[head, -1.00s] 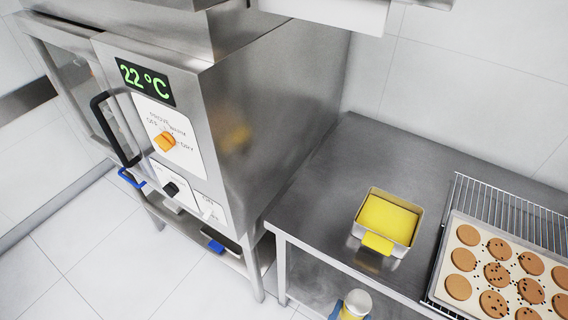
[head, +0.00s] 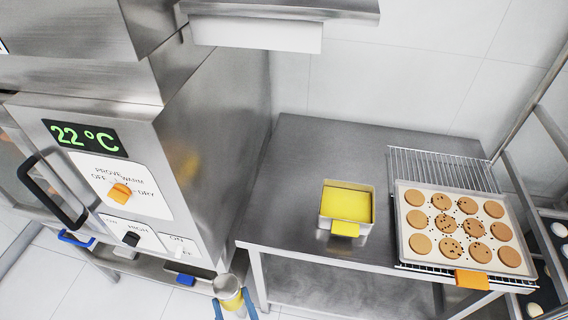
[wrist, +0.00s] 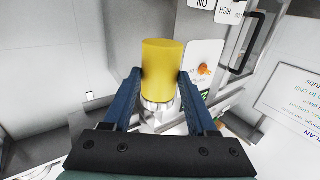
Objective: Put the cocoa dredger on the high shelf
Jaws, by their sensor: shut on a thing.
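The cocoa dredger (head: 230,290) shows at the bottom of the head view, with a silvery top and a yellow body cut off by the frame. In the wrist view it is a yellow cylinder (wrist: 160,68) with a metal part toward my gripper. My gripper (wrist: 160,92) is shut on it, one blue finger on each side. The fingers also show beside the dredger in the head view (head: 234,308). A metal shelf (head: 350,8) with a pale front plate is at the top of the head view, likely the high shelf; its upper surface is hidden.
A steel prover cabinet (head: 110,130) reading 22 °C stands at left, with a black handle (head: 50,190). The steel table (head: 300,150) holds a yellow-filled tin (head: 347,205) and a cookie tray (head: 403,225) on a wire rack. A tray rack (head: 550,200) is at right. The table's back left is clear.

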